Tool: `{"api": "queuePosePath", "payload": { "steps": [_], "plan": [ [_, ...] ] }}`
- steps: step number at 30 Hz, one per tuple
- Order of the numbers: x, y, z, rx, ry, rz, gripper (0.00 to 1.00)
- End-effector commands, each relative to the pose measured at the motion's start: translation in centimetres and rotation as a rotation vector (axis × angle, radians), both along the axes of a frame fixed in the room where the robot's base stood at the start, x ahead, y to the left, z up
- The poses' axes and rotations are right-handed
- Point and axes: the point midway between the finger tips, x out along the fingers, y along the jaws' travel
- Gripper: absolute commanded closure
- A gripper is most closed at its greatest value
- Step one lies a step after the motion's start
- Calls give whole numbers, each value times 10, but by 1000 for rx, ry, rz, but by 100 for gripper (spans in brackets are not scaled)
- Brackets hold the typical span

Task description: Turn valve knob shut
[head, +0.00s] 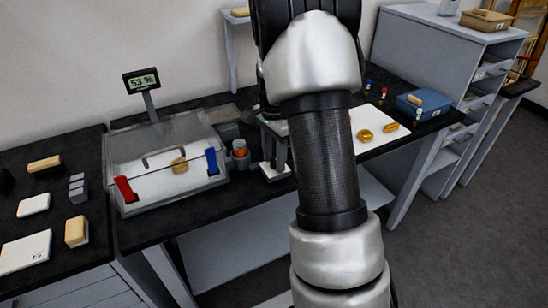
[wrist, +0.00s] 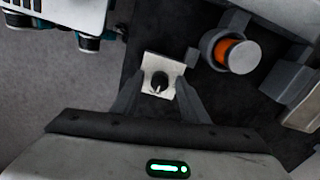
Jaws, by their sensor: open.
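A small dark knob (wrist: 158,80) with a pale pointer line sits on a white plate in the wrist view; it looks like the valve knob. My gripper (wrist: 160,88) is open, with one grey finger on each side of the plate and knob. I cannot tell whether the fingers touch the knob.
A white mat (head: 372,138) with gold pieces lies at right.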

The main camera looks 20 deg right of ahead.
Motion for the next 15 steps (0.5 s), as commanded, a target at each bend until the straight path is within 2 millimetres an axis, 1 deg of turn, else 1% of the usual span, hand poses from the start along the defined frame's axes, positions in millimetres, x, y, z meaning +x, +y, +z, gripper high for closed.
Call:
{"api": "queuePosePath", "payload": {
  "steps": [3, 10, 11, 15],
  "plan": [
    [0, 0, 0, 0, 0, 0, 60],
    [0, 0, 0, 0, 0, 0, 98],
    [0, 0, 0, 0, 0, 0, 100],
    [0, 0, 1, 0, 1, 5, 100]
  ]
}}
